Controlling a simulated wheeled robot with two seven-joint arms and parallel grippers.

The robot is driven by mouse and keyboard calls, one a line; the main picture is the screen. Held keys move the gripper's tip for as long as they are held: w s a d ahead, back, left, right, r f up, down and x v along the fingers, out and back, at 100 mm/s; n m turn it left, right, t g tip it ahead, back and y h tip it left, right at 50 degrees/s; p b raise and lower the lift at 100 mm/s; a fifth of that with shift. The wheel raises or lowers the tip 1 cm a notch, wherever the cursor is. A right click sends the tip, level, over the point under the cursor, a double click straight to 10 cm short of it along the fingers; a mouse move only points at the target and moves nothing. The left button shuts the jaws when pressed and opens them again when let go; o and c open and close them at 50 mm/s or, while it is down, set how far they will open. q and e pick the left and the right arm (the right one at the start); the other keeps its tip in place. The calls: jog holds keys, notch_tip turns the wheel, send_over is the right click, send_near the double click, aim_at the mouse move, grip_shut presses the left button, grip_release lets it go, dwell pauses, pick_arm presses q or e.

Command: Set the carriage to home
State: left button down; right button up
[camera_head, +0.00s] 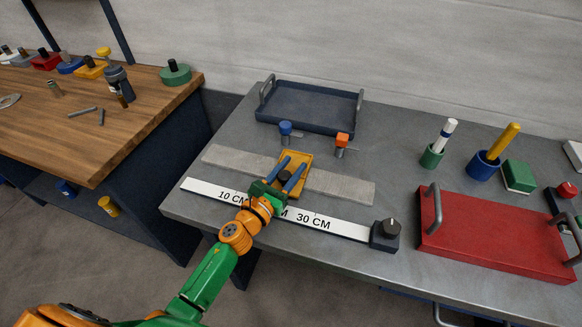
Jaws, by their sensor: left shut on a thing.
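The carriage (298,158) is a yellow block on a light grey rail (340,188) on the grey table. A white scale (345,228) marked 10 CM and 30 CM runs along the rail's near side; my left gripper hides its middle. My left gripper (291,173) reaches over the scale, with its blue fingers above the carriage. It is shut on a dark knob (284,178) on the carriage, mostly hidden between the fingers. The carriage sits around the rail's middle. My right gripper is not in view.
A dark tray (300,118) lies behind the rail, with a blue-topped post (286,129) and an orange-topped post (342,140) before it. A black knob box (385,236) stands at the scale's right end. A red tray (490,235) lies right. A wooden bench (150,105) is left, across a gap.

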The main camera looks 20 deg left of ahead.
aim_at(244, 167)
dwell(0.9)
pick_arm(q)
jog(key=a+b, duration=0.1)
jog(key=a, duration=0.3)
jog(key=a+b, duration=0.2)
jog(key=a, duration=0.2)
jog(key=a+b, duration=0.2)
jog(key=a, duration=0.3)
jog(key=shift+w+f, duration=0.3)
jog(key=shift+f, duration=0.05)
jog(key=a+b, duration=0.4)
jog(key=a, duration=0.3)
jog(key=shift+w+a+r+b, duration=0.1)
jog(key=shift+a+r+b, duration=0.1)
jog(key=shift+b, duration=0.1)
jog(key=shift+a, duration=0.3)
jog(key=shift+r, duration=0.2)
jog(key=shift+a, duration=0.1)
jog(key=c, duration=0.7)
grip_release()
jog(key=shift+o, duration=1.2)
jog(key=shift+a+f, duration=0.1)
jog(key=shift+a, duration=0.1)
